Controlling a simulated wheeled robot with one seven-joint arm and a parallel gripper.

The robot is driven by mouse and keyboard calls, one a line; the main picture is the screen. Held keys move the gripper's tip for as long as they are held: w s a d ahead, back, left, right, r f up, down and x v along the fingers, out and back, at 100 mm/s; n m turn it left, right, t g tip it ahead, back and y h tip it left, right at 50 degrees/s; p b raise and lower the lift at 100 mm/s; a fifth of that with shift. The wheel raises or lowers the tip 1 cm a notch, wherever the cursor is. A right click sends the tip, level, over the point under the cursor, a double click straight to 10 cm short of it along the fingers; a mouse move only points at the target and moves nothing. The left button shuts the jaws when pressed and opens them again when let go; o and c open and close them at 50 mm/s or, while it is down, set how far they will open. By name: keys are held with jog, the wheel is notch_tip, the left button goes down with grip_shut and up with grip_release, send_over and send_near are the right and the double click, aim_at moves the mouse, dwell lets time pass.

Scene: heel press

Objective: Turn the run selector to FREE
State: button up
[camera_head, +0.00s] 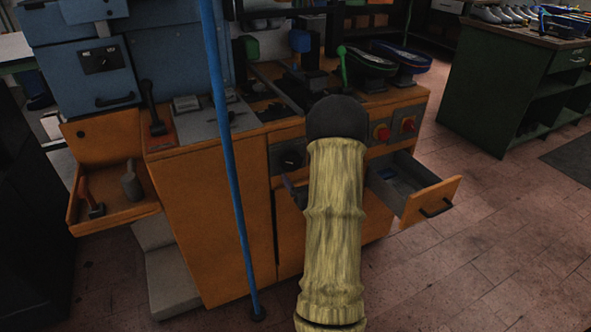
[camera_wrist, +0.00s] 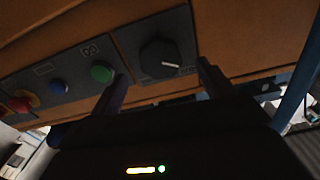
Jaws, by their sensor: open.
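The run selector (camera_wrist: 160,58) is a round black knob with a white pointer line on a dark plate in the orange press front. In the wrist view its pointer aims right and slightly down, toward a small label too blurred to read. It also shows in the head view (camera_head: 291,158), left of my arm. My gripper (camera_wrist: 163,70) is open, with one finger to each side of the knob in the picture. Its tips look near the panel; I cannot tell if they touch the knob. In the head view my arm hides most of the gripper.
A green button (camera_wrist: 101,73), a blue button (camera_wrist: 58,87) and a red emergency stop (camera_wrist: 20,103) sit beside the selector's plate. An open drawer (camera_head: 429,196) juts out right of my arm. A blue pole (camera_head: 232,170) stands at left.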

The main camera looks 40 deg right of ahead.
aim_at(293, 165)
jog(key=x, duration=0.5)
jog(key=shift+c, duration=0.4)
jog(key=c, duration=0.9)
